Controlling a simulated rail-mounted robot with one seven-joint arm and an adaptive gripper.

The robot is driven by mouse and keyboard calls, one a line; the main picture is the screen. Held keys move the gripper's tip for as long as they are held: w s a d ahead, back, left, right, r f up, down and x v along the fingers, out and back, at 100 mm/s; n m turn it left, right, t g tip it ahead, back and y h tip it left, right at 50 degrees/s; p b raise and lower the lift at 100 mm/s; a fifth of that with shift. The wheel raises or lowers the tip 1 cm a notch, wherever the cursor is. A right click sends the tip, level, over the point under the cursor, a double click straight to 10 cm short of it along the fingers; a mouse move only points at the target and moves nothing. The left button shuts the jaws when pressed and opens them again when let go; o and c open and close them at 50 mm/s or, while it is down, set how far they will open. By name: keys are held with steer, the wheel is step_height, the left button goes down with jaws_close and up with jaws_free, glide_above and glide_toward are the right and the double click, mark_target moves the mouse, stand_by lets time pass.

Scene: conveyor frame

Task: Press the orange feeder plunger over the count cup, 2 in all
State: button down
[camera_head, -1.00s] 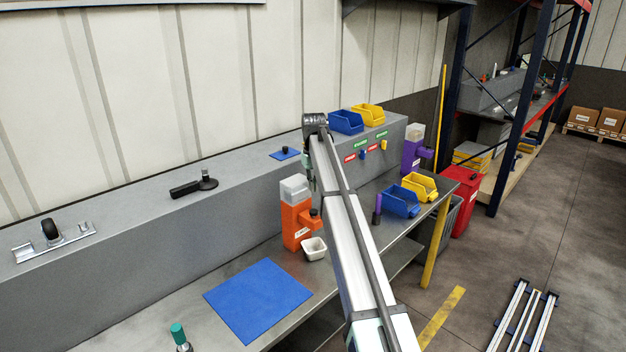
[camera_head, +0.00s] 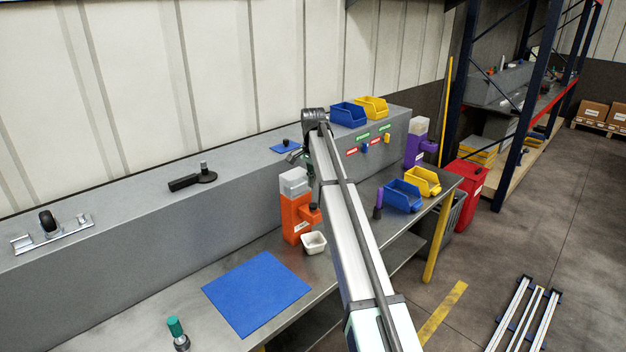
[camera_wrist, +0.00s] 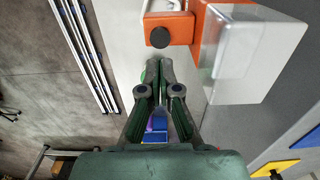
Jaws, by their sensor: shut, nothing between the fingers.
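The orange feeder (camera_head: 294,221) stands on the bench with a pale translucent hopper on top. Its black-capped plunger (camera_head: 314,207) sticks out on the right over the white count cup (camera_head: 314,243). I cannot tell what is in the cup. In the wrist view the black cap (camera_wrist: 160,37) sits on the orange arm, with the cup (camera_wrist: 166,5) partly cut off at the top edge. My gripper (camera_wrist: 158,66) is shut and empty, its tips just below the cap in that picture, apart from it.
A purple feeder (camera_head: 415,148) stands farther right. Blue (camera_head: 402,198) and yellow (camera_head: 424,182) bins sit near the bench's right end. A blue mat (camera_head: 256,294) lies to the left of the cup. The raised grey ledge (camera_head: 240,173) runs behind the feeder.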

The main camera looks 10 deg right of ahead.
mark_target(313, 205)
steer(key=shift+f+b, duration=1.2)
steer(key=shift+f, duration=2.2)
steer(key=shift+f, duration=0.1)
steer(key=shift+f, duration=1)
steer(key=shift+r, duration=0.1)
steer(key=shift+r+p, duration=1.3)
steer(key=shift+r, duration=1.8)
